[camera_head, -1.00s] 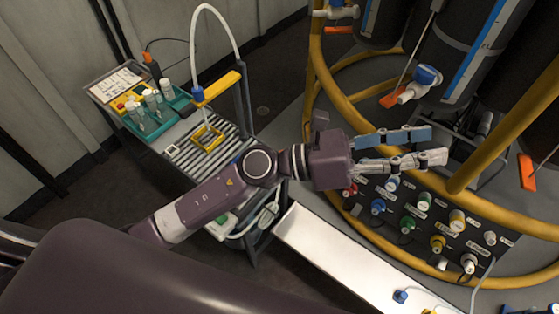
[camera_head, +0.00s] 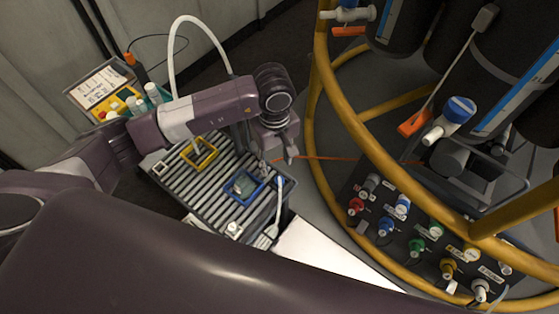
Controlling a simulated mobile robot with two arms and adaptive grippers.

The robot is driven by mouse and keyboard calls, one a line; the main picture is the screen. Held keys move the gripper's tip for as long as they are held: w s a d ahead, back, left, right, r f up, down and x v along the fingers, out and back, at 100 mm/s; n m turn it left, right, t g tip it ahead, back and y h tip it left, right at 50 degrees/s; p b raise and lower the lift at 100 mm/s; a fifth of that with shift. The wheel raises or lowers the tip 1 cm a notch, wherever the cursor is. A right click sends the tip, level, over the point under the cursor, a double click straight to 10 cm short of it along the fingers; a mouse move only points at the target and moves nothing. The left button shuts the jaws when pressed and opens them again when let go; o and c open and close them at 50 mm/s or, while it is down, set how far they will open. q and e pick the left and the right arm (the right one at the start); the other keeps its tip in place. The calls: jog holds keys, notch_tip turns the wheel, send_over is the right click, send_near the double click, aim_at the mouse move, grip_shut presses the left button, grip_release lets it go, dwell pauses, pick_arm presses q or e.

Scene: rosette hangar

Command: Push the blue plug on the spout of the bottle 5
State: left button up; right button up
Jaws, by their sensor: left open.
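My left gripper (camera_head: 278,160) points down over the right edge of the ribbed cart top, its fingers apart, with nothing seen between them. A black bottle (camera_head: 500,80) with a blue stripe stands in the yellow frame at the right. Its white spout (camera_head: 433,134) carries a blue knob (camera_head: 459,108). Another spout (camera_head: 347,14) shows on a bottle at the top. I cannot read which bottle is 5. I cannot make out the loose blue plug. My right gripper is not in view.
The ribbed cart (camera_head: 205,185) holds a yellow frame (camera_head: 200,152), a blue frame (camera_head: 243,186) and a white brush-like tool (camera_head: 277,205). A bare white tray (camera_head: 325,252) adjoins it. Yellow rails (camera_head: 365,135) surround the bottles, above a panel of coloured connectors (camera_head: 420,243).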

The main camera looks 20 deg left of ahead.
aim_at(279, 180)
pick_arm(q)
jog(key=shift+s+d+r, duration=0.1)
jog(key=shift+s+r, duration=0.15)
jog(key=shift+s, duration=0.2)
jog(key=shift+f, duration=1.2)
jog(key=shift+d+f+p, duration=0.15)
jog(key=shift+f+p, duration=0.2)
jog(key=f, duration=0.3)
jog(key=shift+w+d+f+p, duration=0.1)
jog(key=shift+d+f+p, duration=0.2)
jog(key=shift+d+p, duration=0.1)
jog(key=shift+a+f, duration=0.1)
jog(key=shift+f, duration=0.35)
jog(key=shift+c, duration=0.6)
jog(key=c, duration=0.9)
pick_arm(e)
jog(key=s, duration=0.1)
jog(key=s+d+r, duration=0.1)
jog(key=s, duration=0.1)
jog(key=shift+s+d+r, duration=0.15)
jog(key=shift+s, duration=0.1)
pick_arm(q)
jog(key=shift+o, duration=0.2)
